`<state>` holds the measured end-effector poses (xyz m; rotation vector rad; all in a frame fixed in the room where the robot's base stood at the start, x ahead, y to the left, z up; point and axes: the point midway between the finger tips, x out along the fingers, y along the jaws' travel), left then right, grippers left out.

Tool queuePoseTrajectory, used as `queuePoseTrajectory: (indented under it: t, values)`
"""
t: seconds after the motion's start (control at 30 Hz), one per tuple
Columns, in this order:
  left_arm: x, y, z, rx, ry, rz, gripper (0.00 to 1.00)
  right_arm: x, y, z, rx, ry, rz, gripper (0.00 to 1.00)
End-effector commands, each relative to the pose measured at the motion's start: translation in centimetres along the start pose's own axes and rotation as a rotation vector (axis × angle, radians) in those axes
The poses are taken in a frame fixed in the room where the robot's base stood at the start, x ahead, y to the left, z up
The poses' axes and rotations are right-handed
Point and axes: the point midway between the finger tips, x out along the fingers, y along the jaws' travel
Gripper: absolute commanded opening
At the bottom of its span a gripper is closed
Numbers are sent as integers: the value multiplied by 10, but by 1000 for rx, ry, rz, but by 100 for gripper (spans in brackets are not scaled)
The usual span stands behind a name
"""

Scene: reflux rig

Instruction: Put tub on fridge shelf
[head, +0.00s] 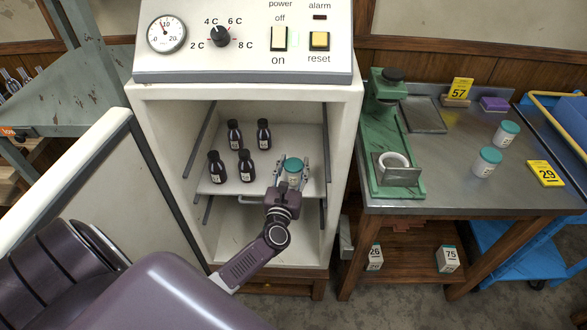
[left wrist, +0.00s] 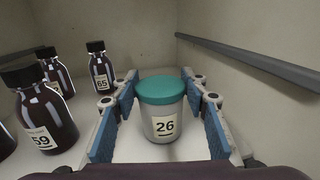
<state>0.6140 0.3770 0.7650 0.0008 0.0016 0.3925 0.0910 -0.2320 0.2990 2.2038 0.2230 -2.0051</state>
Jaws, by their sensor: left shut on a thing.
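The tub (head: 292,170), white with a teal lid, is inside the open fridge at the right part of the shelf (head: 225,186). In the left wrist view the tub (left wrist: 163,110) stands upright, with a label reading 26. My left gripper (head: 290,180) reaches in from the front and is shut on the tub, its blue pads (left wrist: 165,112) on either side of it. Whether the tub's base touches the shelf I cannot tell. My right gripper is not in view.
Several dark bottles (head: 217,167) stand on the shelf left of the tub. The fridge door (head: 85,190) is swung open to the left. A shelf rail (left wrist: 255,62) runs along the right wall. Two more teal-lidded tubs (head: 487,161) stand on the bench (head: 450,188) at right.

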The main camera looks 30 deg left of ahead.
Motion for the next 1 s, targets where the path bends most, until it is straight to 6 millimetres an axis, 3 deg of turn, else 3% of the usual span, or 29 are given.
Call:
queuePoseTrajectory:
  t: [0.4, 0.43, 0.57, 1.0]
  values:
    - [0, 0, -6, -2, -2, 1, 16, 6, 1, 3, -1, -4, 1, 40]
    - [0, 0, -5, -2, -1, 0, 43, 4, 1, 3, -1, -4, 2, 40]
    - [0, 0, -4, -1, -1, 0, 57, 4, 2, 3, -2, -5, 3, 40]
    - [-6, 0, -2, -2, 2, -1, 58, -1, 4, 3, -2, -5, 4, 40]
